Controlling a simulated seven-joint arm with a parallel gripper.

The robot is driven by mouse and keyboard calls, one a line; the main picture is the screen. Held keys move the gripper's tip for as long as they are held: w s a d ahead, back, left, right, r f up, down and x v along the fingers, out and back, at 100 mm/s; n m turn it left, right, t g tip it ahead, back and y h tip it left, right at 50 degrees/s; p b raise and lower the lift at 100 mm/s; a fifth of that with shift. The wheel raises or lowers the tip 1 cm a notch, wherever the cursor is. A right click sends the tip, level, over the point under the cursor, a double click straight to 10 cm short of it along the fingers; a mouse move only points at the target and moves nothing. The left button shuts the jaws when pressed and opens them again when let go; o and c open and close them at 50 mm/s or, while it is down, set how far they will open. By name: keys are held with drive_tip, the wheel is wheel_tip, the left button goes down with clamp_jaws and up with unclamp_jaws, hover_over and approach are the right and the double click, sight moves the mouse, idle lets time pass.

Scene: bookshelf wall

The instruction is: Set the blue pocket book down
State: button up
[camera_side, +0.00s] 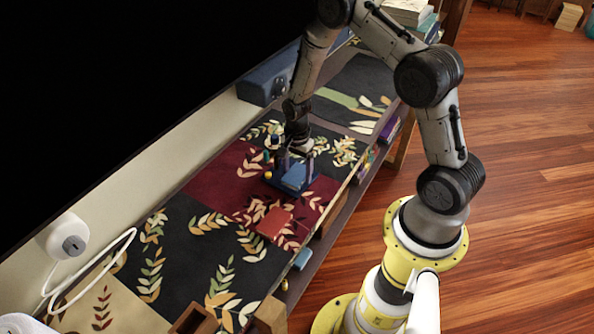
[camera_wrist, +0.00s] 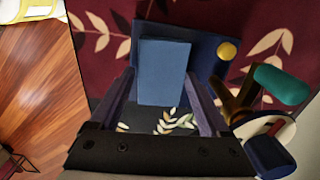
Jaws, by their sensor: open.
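The blue pocket book (camera_wrist: 163,72) lies over a darker blue flat piece (camera_wrist: 205,42) with a yellow knob on it in the wrist view. The book (camera_side: 294,178) also shows below my gripper in the side view, on or just over the dark blue piece. My gripper (camera_wrist: 161,82) is open, with one finger on each side of the book's near part. A gap to the fingers is hard to judge. My gripper also shows in the side view (camera_side: 296,161). The book's underside is hidden.
A reddish book (camera_side: 274,222) lies nearer on the leaf-patterned cloth. A green-ended item (camera_wrist: 281,84) and a white round item (camera_wrist: 268,125) stand close to my right finger in the wrist view. A dark blue box (camera_side: 266,80) is at the wall. Dark cloth (camera_side: 185,255) at the near end is clear.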

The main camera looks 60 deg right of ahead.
wheel_tip(320, 180, up, 12)
wheel_tip(320, 180, up, 11)
drive_tip(key=n+t, duration=0.2)
drive_tip(key=n, duration=0.3)
hover_over(297, 174)
drive_tip(key=s+a, duration=0.3)
drive_tip(key=a, duration=0.1)
drive_tip(key=s+a+r+n+t, duration=0.1)
drive_tip(key=s+a+r+n, duration=0.2)
drive_tip(key=s, duration=0.6)
drive_tip(key=s+a+r+n+t, duration=0.2)
drive_tip(key=s+a+r+n, duration=0.2)
drive_tip(key=s+r+n, duration=0.4)
drive_tip(key=shift+s+n+t, duration=0.3)
drive_tip(key=shift+s+n, duration=0.15)
drive_tip(key=shift+n, duration=0.55)
